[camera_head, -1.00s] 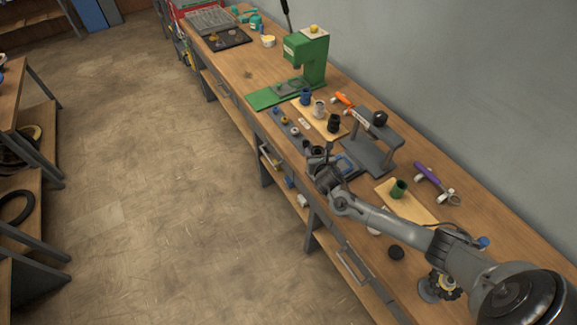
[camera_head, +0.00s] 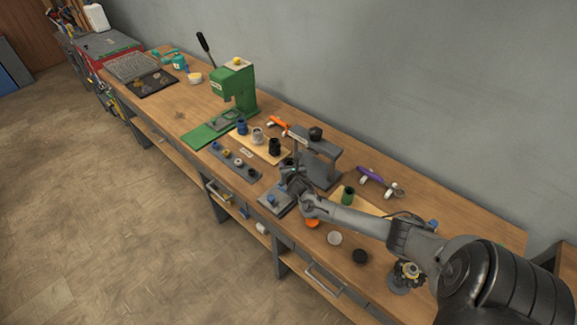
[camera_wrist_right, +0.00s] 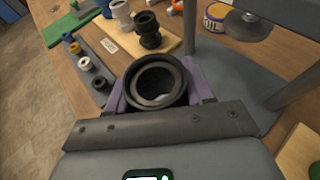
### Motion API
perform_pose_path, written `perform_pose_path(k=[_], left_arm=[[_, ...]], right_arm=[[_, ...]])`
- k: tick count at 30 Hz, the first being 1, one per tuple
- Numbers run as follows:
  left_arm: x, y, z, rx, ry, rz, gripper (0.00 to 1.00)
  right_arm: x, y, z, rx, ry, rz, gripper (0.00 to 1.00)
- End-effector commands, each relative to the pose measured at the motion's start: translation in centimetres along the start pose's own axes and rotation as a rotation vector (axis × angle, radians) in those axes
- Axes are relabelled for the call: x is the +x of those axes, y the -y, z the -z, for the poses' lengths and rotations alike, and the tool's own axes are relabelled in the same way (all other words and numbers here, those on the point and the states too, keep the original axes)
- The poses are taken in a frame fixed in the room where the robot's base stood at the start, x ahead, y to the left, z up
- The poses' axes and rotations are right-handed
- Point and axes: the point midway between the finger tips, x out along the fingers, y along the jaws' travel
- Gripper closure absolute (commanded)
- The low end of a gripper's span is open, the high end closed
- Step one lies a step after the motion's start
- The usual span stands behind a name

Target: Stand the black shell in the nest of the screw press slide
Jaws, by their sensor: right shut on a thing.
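My right gripper (camera_head: 289,166) is shut on the black shell, a hollow black cylinder, held open end up between purple finger pads in the right wrist view (camera_wrist_right: 156,82). It is in front of the grey screw press (camera_head: 322,147), above or close to the grey slide (camera_head: 281,204). The slide reaches out toward the bench's front edge. The slide's nest is hidden behind the gripper and shell, so I cannot tell whether the shell touches it. My left gripper is not in view.
A tan board (camera_head: 266,150) with several upright pieces, including another black one (camera_head: 274,146), stands left of the press. A grey strip (camera_head: 229,157) with small parts lies in front of it. A green press (camera_head: 240,90) stands farther back.

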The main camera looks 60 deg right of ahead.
Motion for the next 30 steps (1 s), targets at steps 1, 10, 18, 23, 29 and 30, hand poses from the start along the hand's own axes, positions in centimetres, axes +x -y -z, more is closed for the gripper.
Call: perform_pose_path(k=[1, 10, 18, 23, 29, 30], left_arm=[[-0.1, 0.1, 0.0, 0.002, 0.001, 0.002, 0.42], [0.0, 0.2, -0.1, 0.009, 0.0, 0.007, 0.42], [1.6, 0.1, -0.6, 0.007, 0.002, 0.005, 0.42], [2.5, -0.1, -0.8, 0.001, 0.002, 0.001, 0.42], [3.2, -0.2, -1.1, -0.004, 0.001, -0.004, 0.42], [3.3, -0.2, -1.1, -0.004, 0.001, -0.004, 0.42]], right_arm=[[0.0, 0.0, -0.2, 0.001, 0.003, 0.0, 0.92], [0.2, -0.1, 0.6, 0.001, 0.003, -0.001, 0.92], [1.1, -0.1, 2.6, 0.0, 0.003, -0.001, 0.92], [1.6, 0.0, 3.9, 0.0, 0.002, 0.0, 0.92], [2.0, 0.0, 4.9, 0.001, 0.002, 0.0, 0.92], [2.0, 0.0, 5.0, 0.001, 0.003, -0.001, 0.92]])
